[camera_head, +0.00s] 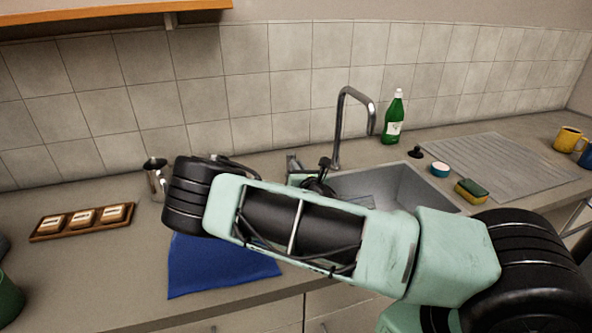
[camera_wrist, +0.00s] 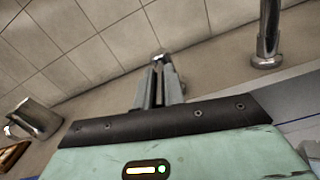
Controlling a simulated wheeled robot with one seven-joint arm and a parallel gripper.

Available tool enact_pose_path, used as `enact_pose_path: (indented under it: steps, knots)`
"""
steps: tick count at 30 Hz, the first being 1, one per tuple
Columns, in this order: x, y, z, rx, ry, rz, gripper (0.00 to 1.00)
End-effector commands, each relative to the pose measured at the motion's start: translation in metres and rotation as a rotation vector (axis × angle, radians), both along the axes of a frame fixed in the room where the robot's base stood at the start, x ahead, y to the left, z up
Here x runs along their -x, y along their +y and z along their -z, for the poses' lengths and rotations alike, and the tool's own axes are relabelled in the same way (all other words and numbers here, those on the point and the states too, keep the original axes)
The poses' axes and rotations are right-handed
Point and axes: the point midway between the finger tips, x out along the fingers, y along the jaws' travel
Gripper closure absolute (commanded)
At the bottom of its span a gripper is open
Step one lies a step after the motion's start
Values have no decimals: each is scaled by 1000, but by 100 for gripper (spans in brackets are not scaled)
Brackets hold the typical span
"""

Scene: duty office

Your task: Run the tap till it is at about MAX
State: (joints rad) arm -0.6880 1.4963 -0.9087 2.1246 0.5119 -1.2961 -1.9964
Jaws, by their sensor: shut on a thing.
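The chrome tap (camera_head: 355,96) stands behind the grey sink (camera_head: 408,190), its curved spout over the basin. No stream shows below the spout. The foot of the tap is at the upper right of the wrist view (camera_wrist: 268,48). My gripper (camera_wrist: 160,72) is shut on a small chrome handle (camera_wrist: 162,54) left of that foot, at the back of the counter. In the head view my arm hides most of the gripper. A metal jug (camera_head: 156,182) stands on the counter left of my arm; it also shows in the wrist view (camera_wrist: 36,116). No MAX mark is readable.
A green bottle (camera_head: 394,118), black plug (camera_head: 415,152), teal tub (camera_head: 440,169) and sponge (camera_head: 470,191) surround the sink. The draining board (camera_head: 500,162) is clear. A wooden tray (camera_head: 83,221) lies at left, mugs (camera_head: 567,139) at far right.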

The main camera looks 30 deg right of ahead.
Motion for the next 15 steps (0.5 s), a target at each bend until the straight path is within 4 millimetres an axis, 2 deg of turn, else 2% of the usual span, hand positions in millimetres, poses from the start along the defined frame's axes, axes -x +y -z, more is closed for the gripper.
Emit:
enact_pose_path:
  steps: [7,8,9,15]
  knots:
    - [0,0,-1,0,1,-2,100]
    - [0,0,-1,0,1,-2,81]
    - [0,0,-1,0,1,-2,70]
    - [0,0,0,0,1,-1,67]
